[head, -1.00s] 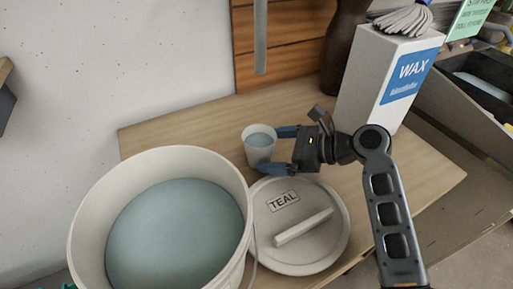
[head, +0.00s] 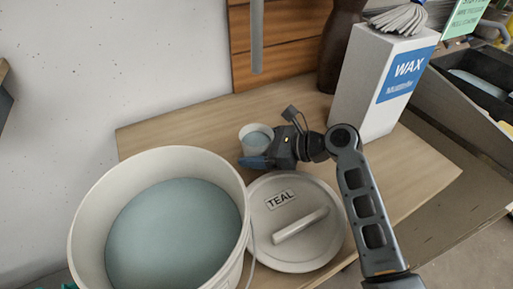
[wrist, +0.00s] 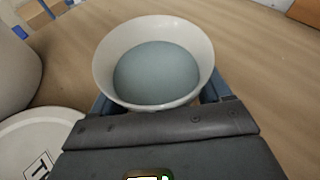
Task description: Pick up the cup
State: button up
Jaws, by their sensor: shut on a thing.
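The cup (head: 256,138) is small and white and holds grey-blue glaze. It stands upright on the wooden table behind the round lid. My gripper (head: 257,160) is at the cup, its blue fingers shut on it from the near right side. In the wrist view the cup (wrist: 153,62) fills the top middle, with blue finger parts (wrist: 216,88) showing at its sides. The fingertips are mostly hidden by the cup and the gripper body. I cannot see a gap between the cup and the table.
A large white bucket (head: 85,228) of grey-blue glaze stands at the front left. A lid labelled TEAL (head: 318,252) lies beside it. A white WAX box (head: 358,95) stands at the back right. Bare table (head: 185,130) lies left of the cup.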

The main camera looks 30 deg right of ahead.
aim_at(244, 139)
jog(key=c, duration=0.6)
jog(key=shift+r, duration=0.25)
jog(key=shift+r, duration=1.4)
jog(key=w+r+v, duration=0.1)
jog(key=r+v, duration=0.1)
jog(key=v, duration=1.1)
jog(key=shift+d+r, duration=0.25)
jog(key=shift+r, duration=0.25)
